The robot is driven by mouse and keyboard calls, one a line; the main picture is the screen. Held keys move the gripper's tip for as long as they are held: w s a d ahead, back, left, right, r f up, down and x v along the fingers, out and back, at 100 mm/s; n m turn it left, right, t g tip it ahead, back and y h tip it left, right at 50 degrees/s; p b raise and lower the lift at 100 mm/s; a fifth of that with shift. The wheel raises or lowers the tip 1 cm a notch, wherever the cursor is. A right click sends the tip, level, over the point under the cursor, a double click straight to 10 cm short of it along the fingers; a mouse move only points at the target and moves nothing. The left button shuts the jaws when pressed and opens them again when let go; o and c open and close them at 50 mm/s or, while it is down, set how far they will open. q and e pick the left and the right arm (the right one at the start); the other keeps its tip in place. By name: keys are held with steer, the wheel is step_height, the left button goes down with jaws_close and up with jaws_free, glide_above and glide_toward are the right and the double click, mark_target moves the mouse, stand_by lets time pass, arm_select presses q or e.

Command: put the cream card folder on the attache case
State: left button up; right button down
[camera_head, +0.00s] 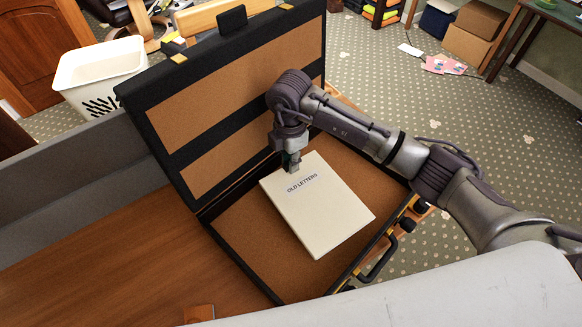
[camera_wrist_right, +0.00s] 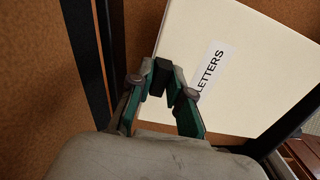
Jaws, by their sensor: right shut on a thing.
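The cream card folder (camera_head: 318,212), labelled "OLD LETTERS", is flat over the brown-lined bottom half of the open attache case (camera_head: 240,240). I cannot tell whether it rests fully on the lining or is held just above it. My right gripper (camera_head: 291,166) comes down on the folder's far left edge and is shut on it. In the right wrist view the fingertips (camera_wrist_right: 167,84) meet at the edge of the folder (camera_wrist_right: 255,65), and part of its label is hidden. The case lid (camera_head: 225,90) stands up behind. My left gripper is not in view.
The case lies on a wooden surface (camera_head: 120,260) with a grey upright panel (camera_head: 80,170) at the left. A white basket (camera_head: 100,75) stands behind the panel. Cardboard boxes (camera_head: 475,30) and pink papers (camera_head: 445,65) are on the patterned carpet, back right.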

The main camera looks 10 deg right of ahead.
step_height(320, 180, down, 4)
steer(key=shift+r, duration=0.1)
steer(key=c, duration=1.1)
jaws_free()
steer(key=shift+r, duration=0.1)
step_height(320, 180, up, 12)
steer(key=shift+f+b, duration=0.1)
steer(key=shift+b, duration=0.35)
